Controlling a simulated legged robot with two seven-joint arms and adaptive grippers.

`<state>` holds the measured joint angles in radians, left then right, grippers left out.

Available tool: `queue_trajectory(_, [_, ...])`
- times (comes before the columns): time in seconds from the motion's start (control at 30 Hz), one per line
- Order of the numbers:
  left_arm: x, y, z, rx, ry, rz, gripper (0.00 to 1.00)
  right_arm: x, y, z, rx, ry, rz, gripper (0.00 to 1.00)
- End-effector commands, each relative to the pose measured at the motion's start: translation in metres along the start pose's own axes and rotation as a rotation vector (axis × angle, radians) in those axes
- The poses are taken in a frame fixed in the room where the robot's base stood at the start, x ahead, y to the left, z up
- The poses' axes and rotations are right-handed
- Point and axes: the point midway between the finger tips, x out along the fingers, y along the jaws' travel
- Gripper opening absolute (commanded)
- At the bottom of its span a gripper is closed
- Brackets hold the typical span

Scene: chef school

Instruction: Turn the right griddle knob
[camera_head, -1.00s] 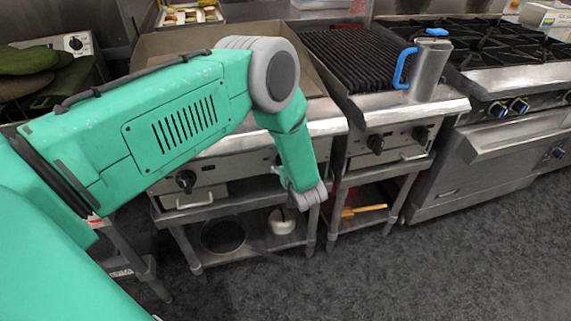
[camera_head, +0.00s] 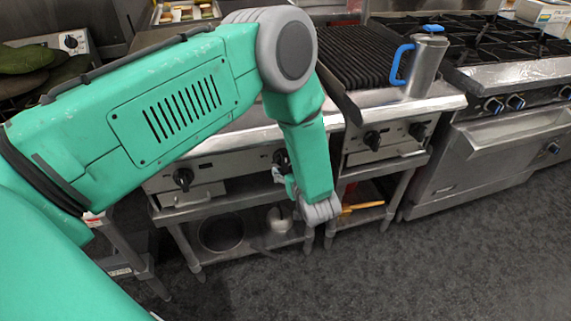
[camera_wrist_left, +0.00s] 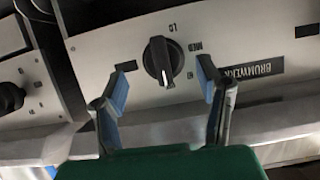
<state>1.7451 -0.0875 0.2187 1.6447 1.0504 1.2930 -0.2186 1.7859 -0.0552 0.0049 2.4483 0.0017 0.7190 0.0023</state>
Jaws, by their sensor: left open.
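The right griddle knob (camera_head: 281,158) is black and sits on the griddle's steel front panel (camera_head: 228,166), partly hidden by my left arm in the head view. In the left wrist view the knob (camera_wrist_left: 163,61) is round with a raised grip bar, beside upside-down heat markings. My left gripper (camera_head: 281,176) is low in front of the panel, mostly hidden behind its wrist. In the left wrist view its two blue-padded fingers (camera_wrist_left: 166,72) are open, one on each side of the knob.
The left griddle knob (camera_head: 183,178) is clear of my arm. A grill (camera_head: 365,55) with its own knobs stands directly right, carrying a metal pitcher (camera_head: 428,66) with a blue handle. A stove (camera_head: 500,150) stands farther right. The floor in front is clear.

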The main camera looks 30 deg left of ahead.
Motion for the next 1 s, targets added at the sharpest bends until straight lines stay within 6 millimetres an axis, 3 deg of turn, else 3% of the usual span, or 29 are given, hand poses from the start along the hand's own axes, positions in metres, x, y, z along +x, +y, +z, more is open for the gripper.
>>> queue_trajectory(0.1, [-0.021,0.001,0.000,0.002,-0.001,0.002,0.59,0.000,0.000,0.000,0.000,0.000,0.000,0.81])
queue_trajectory(0.3, [-0.037,0.000,0.001,0.002,-0.001,-0.001,0.59,0.000,0.000,0.000,0.000,0.000,0.000,0.81])
queue_trajectory(0.87, [-0.039,-0.001,0.002,0.005,-0.004,0.003,0.59,0.001,0.000,-0.003,0.000,-0.002,0.000,0.81])
queue_trajectory(1.0, [-0.041,-0.012,0.022,0.086,-0.069,0.090,0.59,0.001,0.000,-0.002,0.000,-0.003,0.000,0.81])
